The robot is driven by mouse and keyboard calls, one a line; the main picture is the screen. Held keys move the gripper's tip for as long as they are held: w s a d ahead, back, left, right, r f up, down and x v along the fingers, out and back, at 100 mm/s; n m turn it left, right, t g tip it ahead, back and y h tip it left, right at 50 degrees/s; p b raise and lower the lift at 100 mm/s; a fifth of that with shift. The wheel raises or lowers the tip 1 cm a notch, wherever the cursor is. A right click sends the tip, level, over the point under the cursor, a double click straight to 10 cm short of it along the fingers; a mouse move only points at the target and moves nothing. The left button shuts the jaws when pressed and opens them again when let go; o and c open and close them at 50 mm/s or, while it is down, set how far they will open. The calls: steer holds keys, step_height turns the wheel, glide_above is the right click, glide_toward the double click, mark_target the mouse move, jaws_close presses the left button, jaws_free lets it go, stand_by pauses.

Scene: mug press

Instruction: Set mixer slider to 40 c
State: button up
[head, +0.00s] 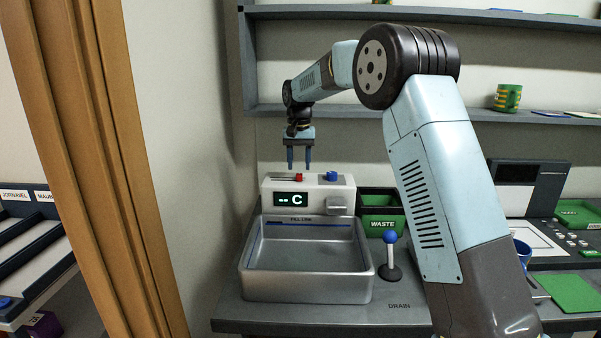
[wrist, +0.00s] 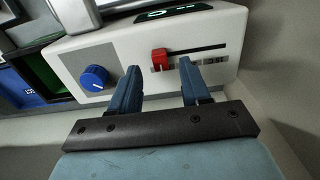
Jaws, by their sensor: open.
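The mixer (head: 307,207) is a white unit at the back of a grey sink (head: 305,246). Its display (head: 290,199) reads "-- C". A red slider (head: 299,177) sits on its top; in the wrist view the slider (wrist: 160,58) is at the left end of the visible dark slot, which runs to the right. A blue knob (head: 331,176) is beside it and also shows in the wrist view (wrist: 95,78). My gripper (head: 299,166) is open, pointing down just above the slider. In the wrist view the slider appears between my fingertips; contact cannot be told.
A blue-topped drain lever (head: 391,256) stands right of the sink. A green waste bin (head: 383,224) is behind it. Shelves (head: 430,111) cross the back wall, and a wooden post (head: 105,150) stands at left. My arm hides part of the right counter.

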mark_target(299, 175)
steer(key=shift+f, duration=1.75)
jaws_close()
